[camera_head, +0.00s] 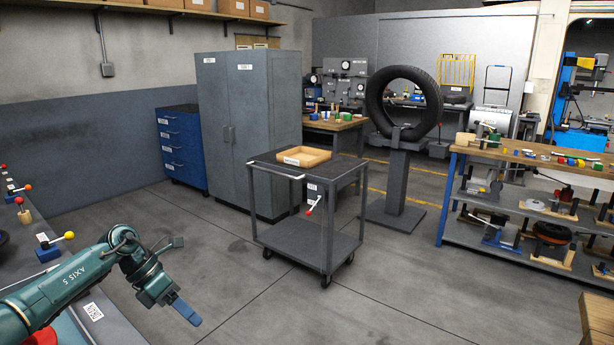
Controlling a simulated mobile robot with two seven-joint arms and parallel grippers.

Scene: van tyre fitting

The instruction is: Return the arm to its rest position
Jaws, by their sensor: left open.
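My left arm comes in from the lower left. My left gripper (184,276) is open and empty, with one blue-tipped finger pointing down to the right and a dark finger above it. It hangs over open floor in front of the grey cart, apart from it. My right gripper is not in view.
A grey cart (297,253) with a wooden tray (318,160) stands mid-floor. Behind it are a grey cabinet (247,115), blue drawers (181,150) and a tyre (376,105) on a stand. A workbench (475,155) is right; a bench (50,284) is left. Floor between is clear.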

